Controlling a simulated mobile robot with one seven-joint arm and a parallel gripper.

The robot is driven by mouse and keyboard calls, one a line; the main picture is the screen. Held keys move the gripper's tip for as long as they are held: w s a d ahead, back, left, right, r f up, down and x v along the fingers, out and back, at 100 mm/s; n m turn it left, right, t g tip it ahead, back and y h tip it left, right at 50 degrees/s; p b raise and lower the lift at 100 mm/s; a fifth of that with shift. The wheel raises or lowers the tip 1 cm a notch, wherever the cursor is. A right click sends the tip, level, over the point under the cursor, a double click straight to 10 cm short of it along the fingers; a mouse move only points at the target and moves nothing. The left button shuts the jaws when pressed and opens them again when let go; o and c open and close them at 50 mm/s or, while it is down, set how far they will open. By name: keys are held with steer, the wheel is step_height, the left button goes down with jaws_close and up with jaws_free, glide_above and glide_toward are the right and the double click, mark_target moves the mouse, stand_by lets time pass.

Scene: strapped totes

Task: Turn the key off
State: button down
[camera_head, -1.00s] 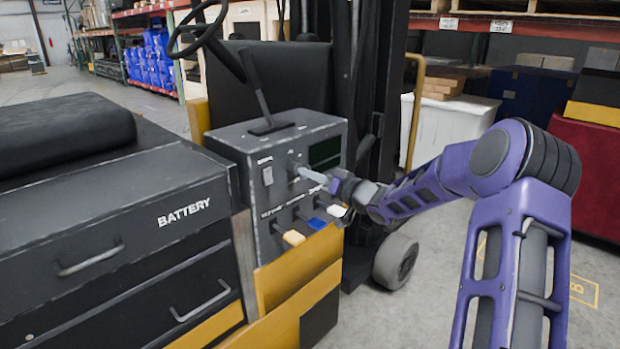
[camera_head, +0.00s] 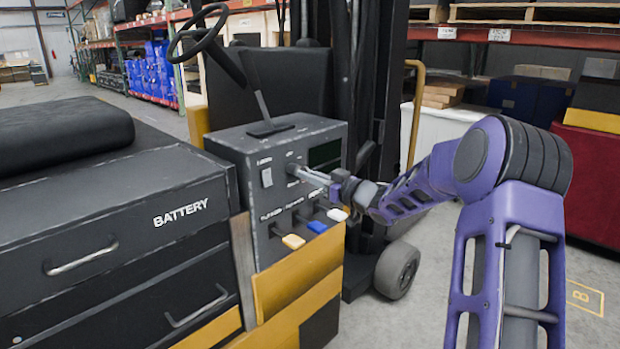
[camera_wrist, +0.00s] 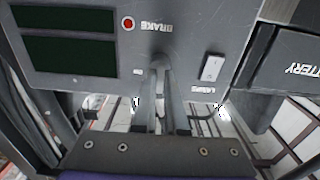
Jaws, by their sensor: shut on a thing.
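The grey control panel (camera_head: 262,205) of the forklift faces me, with a dark display (camera_head: 324,152) at its upper right. My gripper (camera_head: 299,172) reaches in from the right and touches the panel front left of the display. In the wrist view, my gripper's fingers (camera_wrist: 162,98) are shut on a small grey key (camera_wrist: 160,66) that sticks out of the panel. The key sits between the red brake light (camera_wrist: 128,23) and the white lights switch (camera_wrist: 212,68). In the head view the key is mostly hidden by the fingertips, and its exact turn angle is hard to tell.
A tall lever (camera_head: 256,95) and a steering wheel (camera_head: 198,32) rise above the panel. The battery drawer box (camera_head: 110,215) is at left.

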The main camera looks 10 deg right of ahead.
steer(key=c, duration=1)
jaws_free()
steer(key=shift+o, duration=0.2)
steer(key=p+v, duration=0.1)
steer(key=v, duration=1.6)
steer(key=shift+s, duration=0.15)
steer(key=shift+d+r, duration=0.1)
